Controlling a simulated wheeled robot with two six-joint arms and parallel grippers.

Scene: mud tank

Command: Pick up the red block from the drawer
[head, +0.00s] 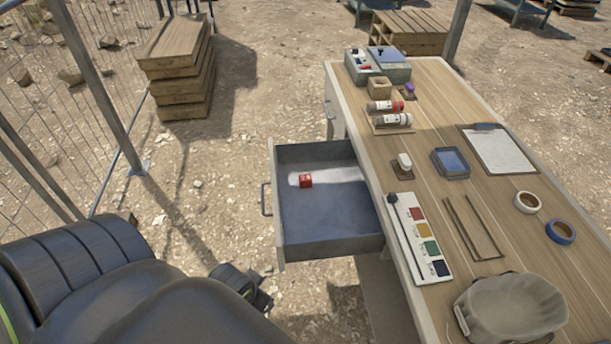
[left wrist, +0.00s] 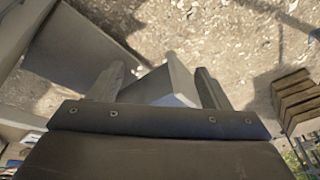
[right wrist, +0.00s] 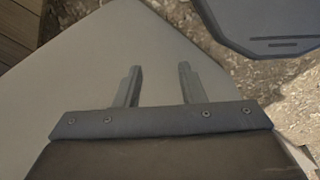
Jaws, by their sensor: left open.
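A small red block (head: 305,180) with pale markings lies on the grey floor of the open drawer (head: 330,225), towards its handle side. The drawer sticks out to the left of the workbench. My left gripper (head: 252,288) is outside the drawer, below and left of it in the head view, apart from the block. Its two fingers are spread and empty in the left wrist view (left wrist: 160,82), where the block does not show. My right gripper (right wrist: 158,82) has its fingers apart and empty over a plain pale surface; it is outside the head view.
The workbench (head: 440,150) holds a colour strip (head: 420,237), a clipboard (head: 497,150), tape rolls (head: 528,202), capped tubes (head: 385,107) and a grey bag (head: 512,308). The drawer handle (head: 264,198) faces left.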

